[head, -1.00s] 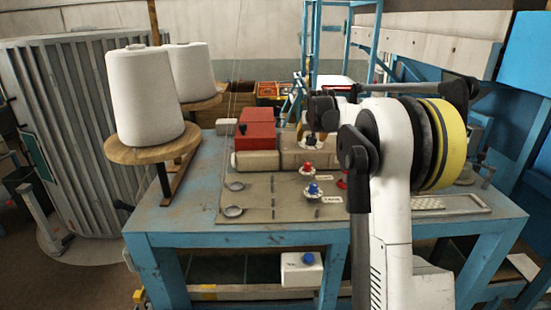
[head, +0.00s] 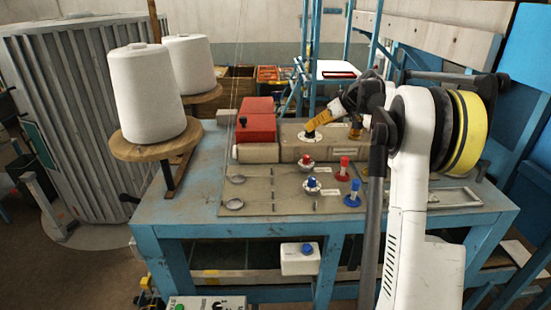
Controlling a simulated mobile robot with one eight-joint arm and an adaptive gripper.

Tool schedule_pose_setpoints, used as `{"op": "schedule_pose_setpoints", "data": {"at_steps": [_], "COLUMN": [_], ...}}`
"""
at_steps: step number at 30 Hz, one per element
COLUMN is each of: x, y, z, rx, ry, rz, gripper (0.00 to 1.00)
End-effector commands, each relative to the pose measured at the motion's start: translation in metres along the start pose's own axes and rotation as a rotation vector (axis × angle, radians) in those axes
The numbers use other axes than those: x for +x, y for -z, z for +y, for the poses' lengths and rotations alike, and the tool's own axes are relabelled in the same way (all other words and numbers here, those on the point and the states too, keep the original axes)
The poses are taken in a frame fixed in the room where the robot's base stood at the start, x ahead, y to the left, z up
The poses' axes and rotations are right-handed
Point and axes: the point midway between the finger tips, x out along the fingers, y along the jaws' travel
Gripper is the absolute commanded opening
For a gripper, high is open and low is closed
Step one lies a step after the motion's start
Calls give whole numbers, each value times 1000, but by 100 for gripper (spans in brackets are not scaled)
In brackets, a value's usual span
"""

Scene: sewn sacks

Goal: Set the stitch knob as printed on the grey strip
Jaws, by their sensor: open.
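My gripper (head: 334,130) is open above the sewing machine's beige body (head: 286,151). One yellow finger slants down to a round white dial (head: 311,138) on top of this body, its tip overlapping the dial's dark centre. Whether it touches cannot be told. The other finger is farther right, near the body's right end. On the plate in front are a red knob (head: 308,160) and a blue knob (head: 312,182), both on white dials with small labels. A pale strip (head: 343,153) is on the body's front. Its print is too small to read, and I cannot tell which knob is the stitch knob.
A red block (head: 257,120) sits left of the dial. Red (head: 343,172) and blue (head: 353,192) pegs stand near my arm. Thread cones (head: 146,92) stand at the left of the blue table (head: 190,203). The front-left tabletop is clear.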

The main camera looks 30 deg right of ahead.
Motion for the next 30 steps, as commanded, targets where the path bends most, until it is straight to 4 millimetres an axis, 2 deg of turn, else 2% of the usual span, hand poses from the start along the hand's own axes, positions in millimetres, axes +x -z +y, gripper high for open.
{"op": "schedule_pose_setpoints", "data": {"at_steps": [8, 17, 30], "x": [-60, -69, -84], "y": [-2, 10, 3], "z": [0, -68, -162], "rx": [3, 28, 67], "ry": [-2, 2, -9], "rz": [0, -45, -106], "gripper": [54, 54, 54]}}
